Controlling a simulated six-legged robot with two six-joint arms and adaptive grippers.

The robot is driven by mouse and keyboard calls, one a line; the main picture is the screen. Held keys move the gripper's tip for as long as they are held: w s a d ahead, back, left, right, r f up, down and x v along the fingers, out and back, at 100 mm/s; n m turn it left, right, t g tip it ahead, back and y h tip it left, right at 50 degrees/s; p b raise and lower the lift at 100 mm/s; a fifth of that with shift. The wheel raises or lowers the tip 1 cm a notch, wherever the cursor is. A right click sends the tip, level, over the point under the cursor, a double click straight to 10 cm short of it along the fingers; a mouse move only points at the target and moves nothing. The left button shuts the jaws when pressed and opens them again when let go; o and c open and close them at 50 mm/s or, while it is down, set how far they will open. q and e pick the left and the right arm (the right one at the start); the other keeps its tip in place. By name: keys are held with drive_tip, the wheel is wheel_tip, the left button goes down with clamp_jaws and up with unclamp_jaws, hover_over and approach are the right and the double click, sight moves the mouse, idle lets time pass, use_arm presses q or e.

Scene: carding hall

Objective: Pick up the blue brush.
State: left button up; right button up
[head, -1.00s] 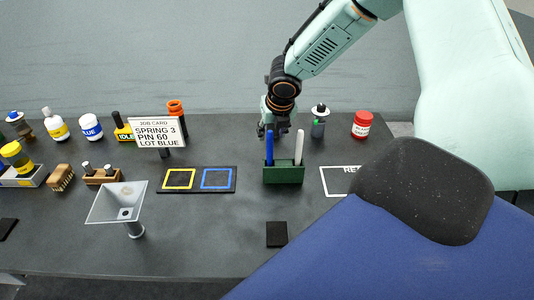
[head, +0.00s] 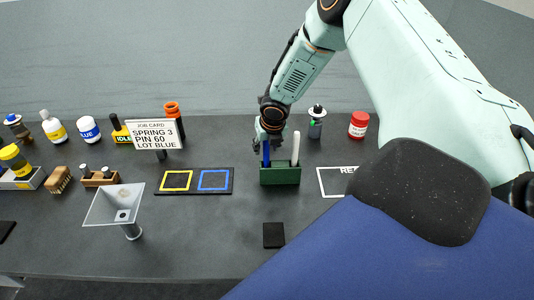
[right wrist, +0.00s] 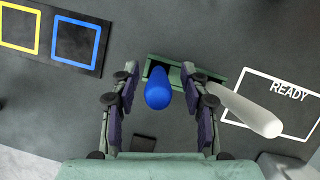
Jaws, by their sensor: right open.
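The blue brush (head: 266,152) stands upright in a green holder (head: 280,176) on the dark table, at its left side. A white brush (head: 296,147) stands in the right side of the same holder. My right gripper (head: 268,142) is over the blue brush's top end. In the right wrist view the blue brush (right wrist: 158,90) lies between the two open fingers of my right gripper (right wrist: 160,112), with a gap on each side. The white brush (right wrist: 245,110) is outside the right finger. My left gripper is not in view.
A mat with yellow and blue squares (head: 195,189) lies left of the holder. A READY outline (head: 322,194) and a red jar (head: 358,125) are to the right. A black pad (head: 273,236) lies in front.

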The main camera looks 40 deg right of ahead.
drive_tip(key=shift+w+a+f, duration=0.1)
drive_tip(key=shift+w+f, duration=0.05)
drive_tip(key=shift+w, duration=0.1)
drive_tip(key=shift+s+r, duration=0.2)
drive_tip(key=shift+s, duration=0.15)
drive_tip(key=c, duration=0.5)
drive_tip(key=shift+w+f, duration=0.15)
drive_tip(key=shift+w, duration=0.1)
clamp_jaws()
drive_tip(key=shift+s, duration=0.15)
drive_tip(key=shift+r, duration=0.25)
wheel_tip(320, 180, up, 10)
drive_tip(key=shift+f, duration=0.2)
